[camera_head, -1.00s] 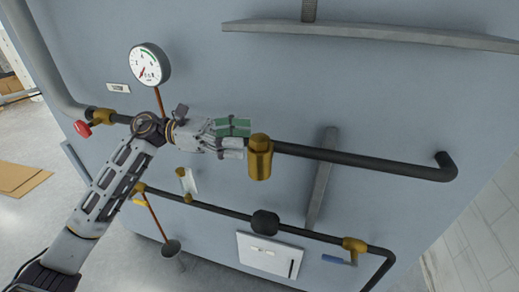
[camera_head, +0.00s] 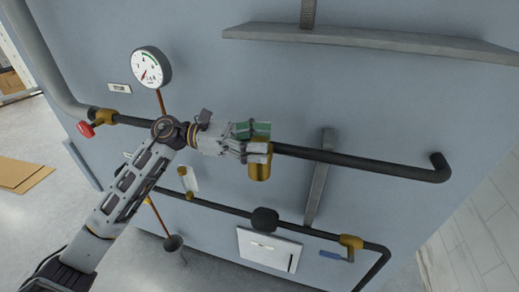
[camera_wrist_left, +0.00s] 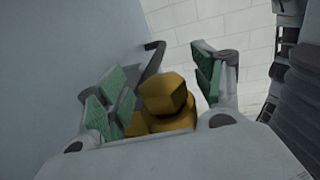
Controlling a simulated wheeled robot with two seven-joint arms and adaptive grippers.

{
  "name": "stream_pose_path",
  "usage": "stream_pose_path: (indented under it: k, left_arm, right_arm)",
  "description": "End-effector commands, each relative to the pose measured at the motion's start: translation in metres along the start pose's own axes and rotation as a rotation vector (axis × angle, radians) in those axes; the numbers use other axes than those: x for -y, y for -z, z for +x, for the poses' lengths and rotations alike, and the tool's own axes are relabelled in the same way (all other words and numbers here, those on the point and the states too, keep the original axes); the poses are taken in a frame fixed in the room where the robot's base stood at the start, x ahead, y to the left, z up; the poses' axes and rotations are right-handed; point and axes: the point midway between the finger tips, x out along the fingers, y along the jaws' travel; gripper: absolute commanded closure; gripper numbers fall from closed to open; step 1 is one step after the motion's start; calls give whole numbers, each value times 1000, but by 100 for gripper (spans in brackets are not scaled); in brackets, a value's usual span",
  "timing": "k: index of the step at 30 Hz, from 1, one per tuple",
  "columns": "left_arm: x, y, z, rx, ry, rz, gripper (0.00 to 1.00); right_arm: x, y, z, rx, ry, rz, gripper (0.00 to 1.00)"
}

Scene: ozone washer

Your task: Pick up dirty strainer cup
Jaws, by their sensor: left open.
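The strainer cup is a brass cylinder (camera_head: 259,171) on the upper dark pipe, in the middle of the head view. Its top is hidden behind my left gripper (camera_head: 262,140). In the left wrist view, its brass hexagonal top (camera_wrist_left: 165,95) shows between the green-padded fingers of my left gripper (camera_wrist_left: 158,88). The fingers are open, one on each side of the brass part. I cannot tell whether a pad touches it. My right gripper is not in view.
The upper pipe (camera_head: 350,159) runs along the grey-blue wall. A gauge (camera_head: 150,67) and a red-handled valve (camera_head: 86,128) are at left. A lower pipe (camera_head: 320,234) has a blue-handled valve (camera_head: 346,246). A grey shelf (camera_head: 370,39) juts out above.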

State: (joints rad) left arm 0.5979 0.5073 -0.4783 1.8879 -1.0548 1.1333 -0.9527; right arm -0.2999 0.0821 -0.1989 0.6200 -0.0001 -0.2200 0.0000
Motion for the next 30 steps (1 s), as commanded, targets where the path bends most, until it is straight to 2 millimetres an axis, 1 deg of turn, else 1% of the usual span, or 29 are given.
stream_pose_path:
  k: [13, 25, 30]
  left_arm:
    - [0, 1, 0, 0, 0, 0, 33]
    - [0, 1, 0, 0, 0, 0, 84]
    - [0, 0, 0, 0, 0, 0, 85]
  right_arm:
    - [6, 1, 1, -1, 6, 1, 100]
    - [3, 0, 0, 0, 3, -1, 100]
    - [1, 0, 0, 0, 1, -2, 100]
